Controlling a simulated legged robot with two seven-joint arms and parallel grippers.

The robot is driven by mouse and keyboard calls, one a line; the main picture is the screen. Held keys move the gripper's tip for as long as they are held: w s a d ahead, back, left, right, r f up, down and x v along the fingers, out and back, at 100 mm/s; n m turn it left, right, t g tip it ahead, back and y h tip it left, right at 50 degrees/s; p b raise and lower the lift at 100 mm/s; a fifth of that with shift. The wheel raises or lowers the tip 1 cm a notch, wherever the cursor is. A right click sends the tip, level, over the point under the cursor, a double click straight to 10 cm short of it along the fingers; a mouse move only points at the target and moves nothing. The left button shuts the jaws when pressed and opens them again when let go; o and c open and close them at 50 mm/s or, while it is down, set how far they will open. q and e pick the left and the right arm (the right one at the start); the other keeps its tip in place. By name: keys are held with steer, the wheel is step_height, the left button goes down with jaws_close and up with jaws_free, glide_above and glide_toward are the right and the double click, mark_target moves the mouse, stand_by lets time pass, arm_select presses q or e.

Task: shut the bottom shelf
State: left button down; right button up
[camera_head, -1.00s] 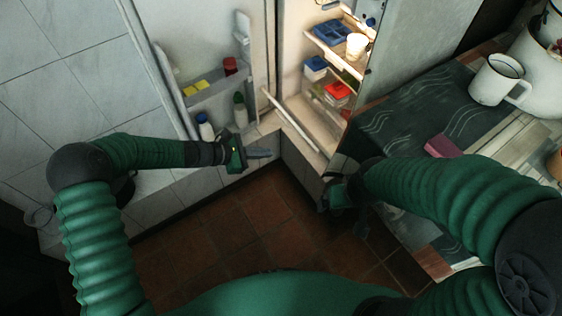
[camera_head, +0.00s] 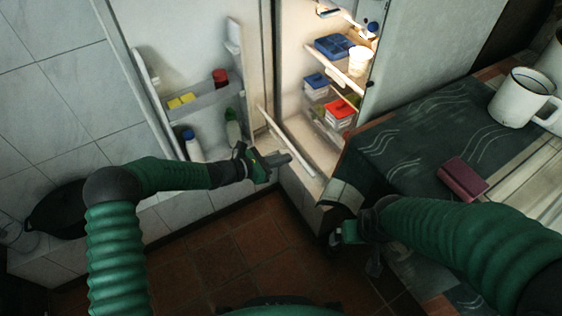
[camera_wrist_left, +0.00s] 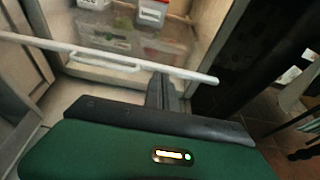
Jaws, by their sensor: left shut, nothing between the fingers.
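The open fridge's bottom shelf shows a long white front bar (camera_head: 294,150) standing out from the lit interior. The bar also crosses the left wrist view (camera_wrist_left: 110,58), with the clear shelf and tubs behind it. My left gripper (camera_head: 287,159) is shut and empty, its fingers pointing right near the middle of the bar. In the left wrist view the fingertips (camera_wrist_left: 160,78) overlap the bar near its right end; I cannot tell whether they touch. My right gripper (camera_head: 364,245) is low by the counter's left side, partly hidden and dark; its finger opening is unclear.
The open fridge door (camera_head: 150,75) on the left holds bottles in its racks. Red-lidded (camera_head: 339,113) and blue-lidded tubs stand inside the fridge. The counter on the right bears a dark cloth (camera_head: 420,130), a purple block (camera_head: 462,178) and a white mug (camera_head: 522,97). Tiled floor (camera_head: 220,255) is open below.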

arm_select(q)
steer(key=shift+w+d+r, duration=0.1)
steer(key=shift+w+d, duration=0.1)
steer(key=shift+d, duration=0.2)
arm_select(e)
steer(key=shift+w+d, duration=0.1)
steer(key=shift+d, duration=0.1)
